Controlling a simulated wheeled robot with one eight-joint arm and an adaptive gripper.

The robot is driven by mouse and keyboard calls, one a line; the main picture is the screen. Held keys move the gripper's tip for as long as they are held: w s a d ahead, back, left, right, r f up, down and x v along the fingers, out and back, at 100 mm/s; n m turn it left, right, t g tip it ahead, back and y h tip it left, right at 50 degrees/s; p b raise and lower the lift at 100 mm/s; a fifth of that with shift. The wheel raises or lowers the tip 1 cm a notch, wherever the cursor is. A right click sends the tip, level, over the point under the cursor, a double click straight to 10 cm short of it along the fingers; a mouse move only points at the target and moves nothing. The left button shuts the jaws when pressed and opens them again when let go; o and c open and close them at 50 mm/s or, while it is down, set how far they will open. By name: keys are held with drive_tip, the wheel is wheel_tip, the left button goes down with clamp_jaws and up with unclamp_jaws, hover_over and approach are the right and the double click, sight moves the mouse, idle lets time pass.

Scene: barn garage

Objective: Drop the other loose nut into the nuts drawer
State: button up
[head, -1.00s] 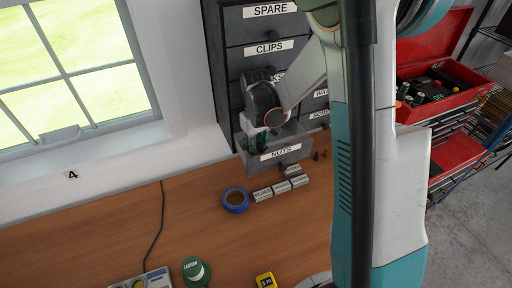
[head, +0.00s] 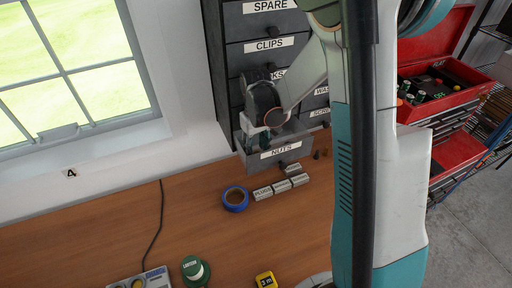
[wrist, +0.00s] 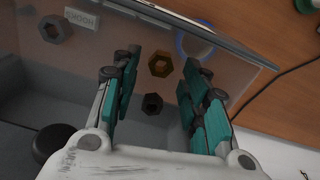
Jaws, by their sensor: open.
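The nuts drawer (head: 281,152), labelled NUTS, is pulled out at the bottom of the dark cabinet. My gripper (head: 262,138) points down into it, behind its front panel. In the wrist view my gripper (wrist: 158,95) is open, its teal fingers spread apart. A brass-coloured nut (wrist: 160,64) and a dark nut (wrist: 152,103) show between the fingers, touching neither as far as I can see. Another dark hexagonal nut (wrist: 55,28) shows to the left. Whether each nut rests on the drawer floor is hard to tell.
Small dark pieces (head: 317,155) stand on the workbench right of the drawer. Several small labelled blocks (head: 281,187) and a blue tape roll (head: 235,199) lie in front. A green-topped spool (head: 195,270) and yellow tape measure (head: 265,281) are nearer. The bench's left middle is mostly clear.

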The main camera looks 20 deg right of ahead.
sight(256, 153)
drive_tip(key=shift+r+p, duration=0.75)
wheel_tip(256, 153, up, 11)
drive_tip(key=s+a+r+t, duration=0.2)
drive_tip(key=s+r+t, duration=0.1)
drive_tip(key=s, duration=0.6)
drive_tip(key=s+a+r+m+t, duration=0.1)
drive_tip(key=s+r+t, duration=0.3)
drive_tip(key=s, duration=0.6)
drive_tip(key=shift+s+a+r, duration=0.3)
drive_tip(key=shift+a+r, duration=0.3)
drive_tip(key=shift+a, duration=0.3)
